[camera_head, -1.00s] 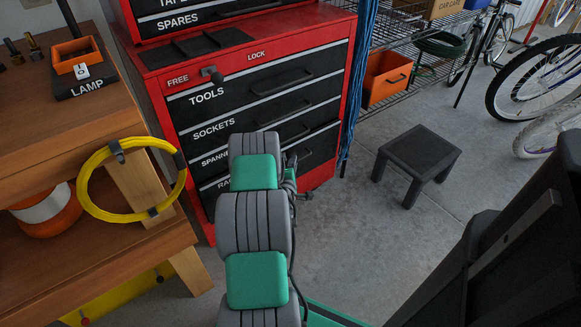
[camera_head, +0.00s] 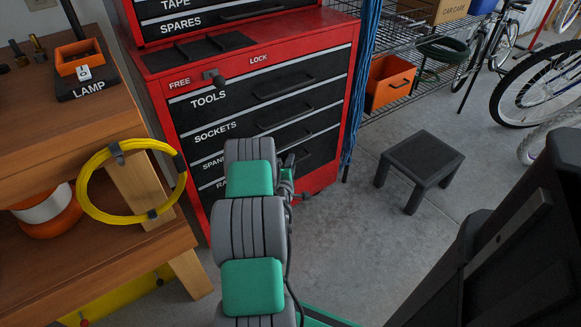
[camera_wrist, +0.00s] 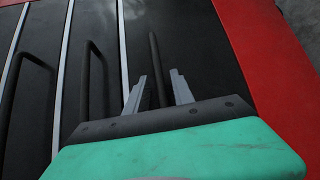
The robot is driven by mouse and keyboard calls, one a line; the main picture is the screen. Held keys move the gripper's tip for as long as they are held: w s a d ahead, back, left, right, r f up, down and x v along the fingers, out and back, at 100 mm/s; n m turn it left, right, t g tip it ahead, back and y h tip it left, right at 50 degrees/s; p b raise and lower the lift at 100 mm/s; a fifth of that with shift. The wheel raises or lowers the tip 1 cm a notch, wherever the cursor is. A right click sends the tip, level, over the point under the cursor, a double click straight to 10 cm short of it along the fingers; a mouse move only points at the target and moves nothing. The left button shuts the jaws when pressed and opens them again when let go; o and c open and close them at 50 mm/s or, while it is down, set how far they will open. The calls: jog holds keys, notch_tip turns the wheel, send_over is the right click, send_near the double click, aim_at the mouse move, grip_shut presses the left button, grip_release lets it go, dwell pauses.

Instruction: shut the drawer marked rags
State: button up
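The drawer marked rags (camera_head: 222,184) is the lowest in the red tool cabinet (camera_head: 357,78); my arm covers most of its label and part of its front. In the wrist view it appears as the dark panel (camera_wrist: 195,45) beside the red frame, with a bar handle (camera_wrist: 155,55). I cannot tell for sure whether it is flush or slightly out. My gripper (camera_wrist: 158,82) is open in front of this panel, its two fingers apart on either side of the handle's line; contact is unclear. In the head view my arm mostly hides it.
A lever (camera_head: 214,77) sits between the FREE and LOCK marks above the tools drawer. A wooden bench (camera_head: 110,120) with a yellow hose coil (camera_head: 92,210) stands left. A black stool (camera_head: 422,160) and bicycles (camera_head: 545,85) are right. Bare floor lies between cabinet and stool.

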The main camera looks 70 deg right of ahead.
jog(key=f+v, duration=0.1)
jog(key=v, duration=0.6)
jog(key=shift+a+r, duration=0.35)
jog(key=shift+r, duration=0.05)
jog(key=shift+s, duration=0.15)
